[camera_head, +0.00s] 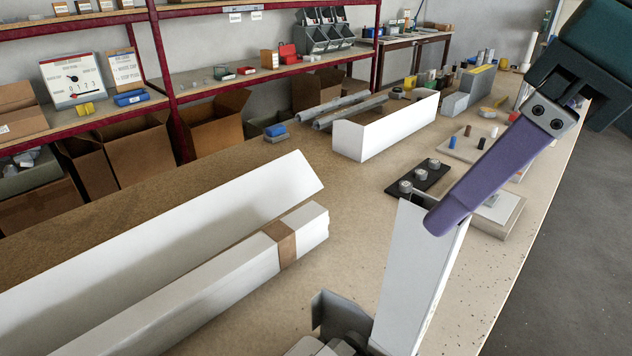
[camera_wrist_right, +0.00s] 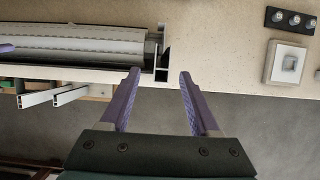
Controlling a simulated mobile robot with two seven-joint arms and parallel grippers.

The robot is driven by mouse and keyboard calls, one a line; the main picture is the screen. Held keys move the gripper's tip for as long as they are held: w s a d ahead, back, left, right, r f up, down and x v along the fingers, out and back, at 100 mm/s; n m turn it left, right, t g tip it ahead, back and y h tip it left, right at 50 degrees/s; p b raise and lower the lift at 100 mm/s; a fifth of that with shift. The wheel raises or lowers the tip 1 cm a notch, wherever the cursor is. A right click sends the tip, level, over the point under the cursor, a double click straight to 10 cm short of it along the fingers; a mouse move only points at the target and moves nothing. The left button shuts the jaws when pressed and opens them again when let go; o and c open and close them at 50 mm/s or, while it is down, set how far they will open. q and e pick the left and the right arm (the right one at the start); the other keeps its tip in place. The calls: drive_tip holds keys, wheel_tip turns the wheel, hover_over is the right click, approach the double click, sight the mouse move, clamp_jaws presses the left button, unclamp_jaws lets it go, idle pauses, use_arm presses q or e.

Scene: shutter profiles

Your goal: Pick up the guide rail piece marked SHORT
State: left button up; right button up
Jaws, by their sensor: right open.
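My right gripper (camera_wrist_right: 158,75) shows in the right wrist view with two purple fingers apart and nothing between them. In the head view one purple finger of this right gripper (camera_head: 452,205) hangs over the bench's right side. Two pale rail pieces, one (camera_wrist_right: 36,98) and another (camera_wrist_right: 70,95), show at the left of the wrist view, below the bench edge and left of the fingers. No SHORT marking is readable on either. A purple tip at the wrist view's left edge looks like my left gripper (camera_wrist_right: 6,48); its jaws are cut off.
A roller shutter with slats (camera_wrist_right: 80,46) lies along the bench edge beyond the fingers. A black strip with knobs (camera_head: 419,178) and a white switch plate (camera_wrist_right: 287,63) are on the bench. Grey floor lies off the edge.

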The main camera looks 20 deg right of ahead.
sight(417, 239)
use_arm(q)
wheel_tip(417, 239, down, 4)
drive_tip(key=b, duration=0.3)
drive_tip(key=shift+s+r, duration=0.1)
drive_tip(key=shift+r, duration=0.05)
use_arm(e)
drive_tip(key=x, duration=0.7)
drive_tip(key=shift+d+f, duration=0.1)
drive_tip(key=shift+f, duration=0.25)
drive_tip(key=shift+w+f, duration=0.2)
drive_tip(key=shift+w, duration=0.05)
clamp_jaws()
